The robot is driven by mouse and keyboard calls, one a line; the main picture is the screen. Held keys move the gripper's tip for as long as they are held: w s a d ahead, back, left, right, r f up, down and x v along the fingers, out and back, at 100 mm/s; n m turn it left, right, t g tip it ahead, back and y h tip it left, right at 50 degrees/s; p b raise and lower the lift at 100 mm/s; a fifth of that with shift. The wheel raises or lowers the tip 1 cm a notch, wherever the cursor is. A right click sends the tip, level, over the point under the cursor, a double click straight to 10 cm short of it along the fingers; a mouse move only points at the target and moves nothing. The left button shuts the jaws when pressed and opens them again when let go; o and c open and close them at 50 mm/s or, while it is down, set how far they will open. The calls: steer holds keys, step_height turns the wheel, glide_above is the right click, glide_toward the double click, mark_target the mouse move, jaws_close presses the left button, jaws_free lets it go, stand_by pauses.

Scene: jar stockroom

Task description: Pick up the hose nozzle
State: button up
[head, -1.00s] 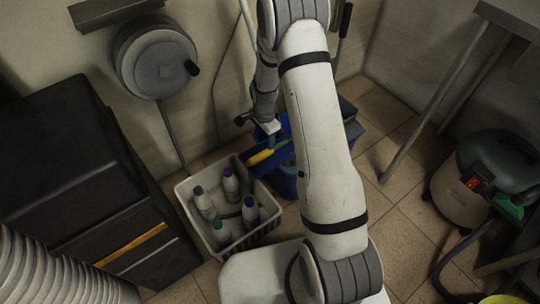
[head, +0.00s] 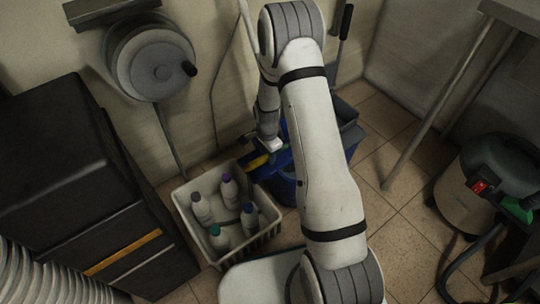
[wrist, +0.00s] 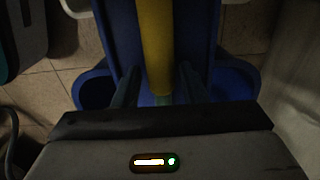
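I cannot pick out a hose nozzle with certainty. A yellow bar-like piece (wrist: 155,45) lies over a blue mop bucket (wrist: 205,25) in the wrist view. The yellow piece also shows in the head view (head: 257,161), beside the blue bucket (head: 284,187). My gripper (wrist: 157,88) is open, with one finger on each side of the yellow piece. Whether the fingers touch it is unclear. In the head view my gripper (head: 270,146) is small, over the bucket, and its fingers are hard to see.
A white crate (head: 268,232) with several bottles stands left of the bucket. A wall-mounted reel (head: 155,65) and black drawers (head: 70,170) are at the left. A vacuum (head: 475,190) and a table leg (head: 440,110) are at the right. Tiled floor between is clear.

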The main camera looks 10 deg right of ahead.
jaws_close()
steer(key=shift+r, duration=0.1)
